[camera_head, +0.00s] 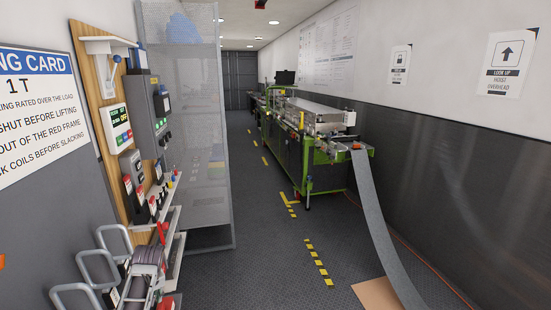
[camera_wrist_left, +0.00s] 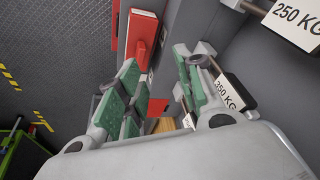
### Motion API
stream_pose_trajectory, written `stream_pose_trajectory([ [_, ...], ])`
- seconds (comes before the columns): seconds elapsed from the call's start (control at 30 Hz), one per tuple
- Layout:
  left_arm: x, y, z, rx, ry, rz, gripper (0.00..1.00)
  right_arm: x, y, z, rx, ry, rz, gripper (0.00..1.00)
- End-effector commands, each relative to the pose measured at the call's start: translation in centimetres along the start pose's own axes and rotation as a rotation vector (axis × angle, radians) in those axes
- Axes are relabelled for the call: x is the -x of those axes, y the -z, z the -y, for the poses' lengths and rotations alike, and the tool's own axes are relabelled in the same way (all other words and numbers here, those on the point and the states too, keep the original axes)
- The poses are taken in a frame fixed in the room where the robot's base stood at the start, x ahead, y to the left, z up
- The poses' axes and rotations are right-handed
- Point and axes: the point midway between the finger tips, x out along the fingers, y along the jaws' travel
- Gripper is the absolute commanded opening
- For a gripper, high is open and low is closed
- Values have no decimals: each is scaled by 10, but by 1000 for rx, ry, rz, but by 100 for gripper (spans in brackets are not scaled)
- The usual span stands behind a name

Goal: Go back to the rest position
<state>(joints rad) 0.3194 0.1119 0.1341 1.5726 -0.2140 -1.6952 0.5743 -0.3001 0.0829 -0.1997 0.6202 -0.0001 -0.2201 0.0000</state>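My left gripper (camera_wrist_left: 160,95) shows in the left wrist view, its two fingers with green pads spread apart. I see nothing held between the pads. A tag reading 350 KG (camera_wrist_left: 229,93) is close beside the right-hand finger; whether they touch I cannot tell. In the head view I cannot make out the left gripper clearly among the hardware at the lower left. My right gripper is in neither view.
A wooden board with control boxes (camera_head: 152,113) is on the left wall, with metal loop handles (camera_head: 98,265) below. A mesh screen (camera_head: 195,130) stands beyond it. A green machine (camera_head: 300,140) stands along the right wall. The middle floor (camera_head: 250,250) is clear.

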Motion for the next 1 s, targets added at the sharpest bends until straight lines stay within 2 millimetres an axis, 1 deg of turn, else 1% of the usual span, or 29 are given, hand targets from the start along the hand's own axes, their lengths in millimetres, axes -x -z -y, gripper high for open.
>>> stream_pose_trajectory([
  [0.03,-2,-10,2,-27,-3,-3,36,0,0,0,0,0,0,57],
  [0.2,-3,-40,6,-121,-21,-17,36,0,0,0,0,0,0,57],
  [0.5,1,-95,14,-290,-63,-33,36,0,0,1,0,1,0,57],
  [0.73,10,-140,20,-418,-105,-41,36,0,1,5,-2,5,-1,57],
  [1.0,28,-193,28,-565,-165,-46,36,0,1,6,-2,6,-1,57],
])
